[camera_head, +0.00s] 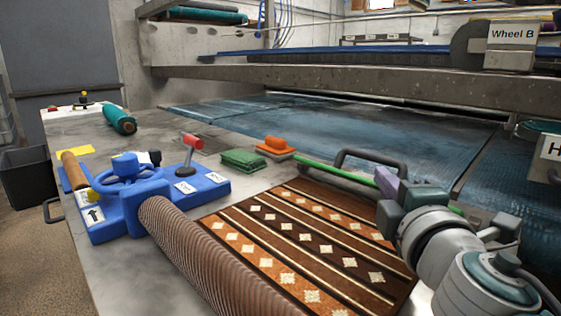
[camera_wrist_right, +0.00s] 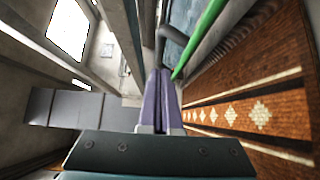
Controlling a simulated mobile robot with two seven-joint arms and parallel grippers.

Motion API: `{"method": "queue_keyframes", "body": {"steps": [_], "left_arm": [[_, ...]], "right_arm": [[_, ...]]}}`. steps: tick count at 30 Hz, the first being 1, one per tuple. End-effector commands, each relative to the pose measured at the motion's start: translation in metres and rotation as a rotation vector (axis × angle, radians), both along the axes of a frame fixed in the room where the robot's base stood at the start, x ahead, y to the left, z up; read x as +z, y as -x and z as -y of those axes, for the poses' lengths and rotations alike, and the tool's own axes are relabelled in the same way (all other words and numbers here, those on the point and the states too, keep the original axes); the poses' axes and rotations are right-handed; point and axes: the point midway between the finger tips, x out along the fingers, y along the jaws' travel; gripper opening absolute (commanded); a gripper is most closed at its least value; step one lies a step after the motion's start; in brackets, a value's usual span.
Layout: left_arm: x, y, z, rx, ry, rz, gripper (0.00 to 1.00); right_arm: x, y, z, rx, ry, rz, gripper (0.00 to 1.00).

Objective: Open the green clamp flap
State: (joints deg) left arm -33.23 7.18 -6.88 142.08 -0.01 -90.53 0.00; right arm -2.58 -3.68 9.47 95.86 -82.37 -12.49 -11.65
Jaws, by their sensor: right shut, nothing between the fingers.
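The green clamp flap (camera_head: 335,172) is a thin green bar along the far edge of the patterned rug. A dark arched handle (camera_head: 371,156) rises behind its right part. My right gripper (camera_head: 384,178) has its purple fingers at the right part of the bar, close to the handle; I cannot tell whether they touch. In the right wrist view the fingers (camera_wrist_right: 157,75) are pressed together and empty. The green bar (camera_wrist_right: 207,30) runs up and right of them there, with the handle (camera_wrist_right: 185,52) just beyond the tips. My left gripper is out of view.
The brown striped rug (camera_head: 300,240) lies on the table. A concrete beam (camera_head: 350,80) spans the back.

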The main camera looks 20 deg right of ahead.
Motion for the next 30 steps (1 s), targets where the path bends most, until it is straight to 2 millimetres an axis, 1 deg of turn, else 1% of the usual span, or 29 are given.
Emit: {"method": "queue_keyframes", "body": {"steps": [1, 6, 11, 15, 30], "left_arm": [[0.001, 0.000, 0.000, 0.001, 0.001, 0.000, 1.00], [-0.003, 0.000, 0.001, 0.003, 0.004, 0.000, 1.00], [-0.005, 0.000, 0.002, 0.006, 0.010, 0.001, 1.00], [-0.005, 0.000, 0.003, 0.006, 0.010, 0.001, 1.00], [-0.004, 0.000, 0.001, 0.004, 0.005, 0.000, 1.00]], "right_arm": [[0.002, -0.010, 0.004, -0.001, 0.001, 0.003, 0.00], [0.000, -0.035, 0.015, -0.002, 0.000, 0.002, 0.00], [0.000, -0.048, 0.020, -0.002, -0.003, 0.001, 0.00], [0.000, -0.052, 0.022, -0.002, -0.003, 0.001, 0.00], [0.001, -0.051, 0.022, -0.002, -0.007, -0.001, 0.00]]}}
